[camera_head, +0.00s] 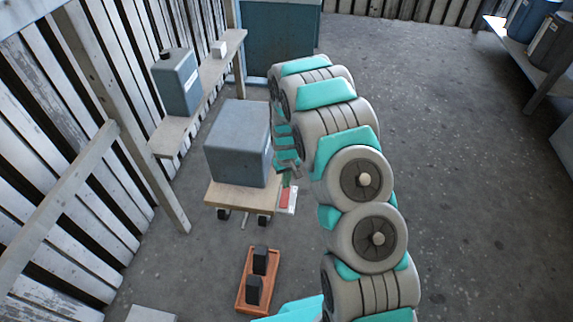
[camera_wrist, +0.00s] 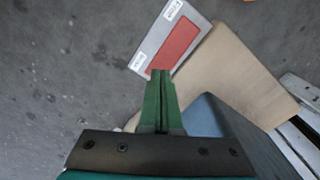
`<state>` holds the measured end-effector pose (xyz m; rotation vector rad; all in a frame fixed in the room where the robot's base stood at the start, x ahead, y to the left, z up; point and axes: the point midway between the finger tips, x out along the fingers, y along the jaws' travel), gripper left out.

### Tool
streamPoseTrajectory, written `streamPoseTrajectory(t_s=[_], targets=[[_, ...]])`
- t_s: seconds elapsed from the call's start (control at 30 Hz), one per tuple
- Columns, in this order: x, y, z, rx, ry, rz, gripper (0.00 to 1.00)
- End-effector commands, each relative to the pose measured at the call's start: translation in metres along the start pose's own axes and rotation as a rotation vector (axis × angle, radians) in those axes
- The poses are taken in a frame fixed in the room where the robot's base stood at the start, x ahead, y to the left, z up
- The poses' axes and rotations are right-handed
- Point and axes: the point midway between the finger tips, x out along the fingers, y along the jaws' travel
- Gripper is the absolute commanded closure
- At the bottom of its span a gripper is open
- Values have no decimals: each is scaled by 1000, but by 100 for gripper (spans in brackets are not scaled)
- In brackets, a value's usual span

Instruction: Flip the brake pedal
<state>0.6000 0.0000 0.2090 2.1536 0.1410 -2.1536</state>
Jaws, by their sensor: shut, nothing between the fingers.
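The brake pedal (camera_head: 286,199) is a red flap on a light grey plate at the right front edge of a wheeled wooden cart. In the wrist view the red pedal (camera_wrist: 173,57) lies within the grey plate (camera_wrist: 152,45), which carries small white labels at both ends. My gripper (camera_head: 287,181) is beside the cart, just above and behind the pedal. In the wrist view my gripper's green fingers (camera_wrist: 161,72) are together and empty, and their tips overlap the plate's near end close to the red part. I cannot tell whether they touch it.
A large grey box (camera_head: 238,145) stands on the cart (camera_head: 232,196), close to my arm's left side. A wooden shelf (camera_head: 205,100) with a grey canister (camera_head: 178,80) stands along the left wall. An orange tray (camera_head: 242,293) with black blocks lies in front. The floor at right is open.

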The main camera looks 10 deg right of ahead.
Motion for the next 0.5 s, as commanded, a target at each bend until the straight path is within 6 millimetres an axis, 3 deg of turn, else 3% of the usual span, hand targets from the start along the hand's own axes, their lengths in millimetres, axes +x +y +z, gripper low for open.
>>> streamPoseTrajectory(t_s=[0.5], targets=[[3, 0, 0, 0, 0, 0, 100]])
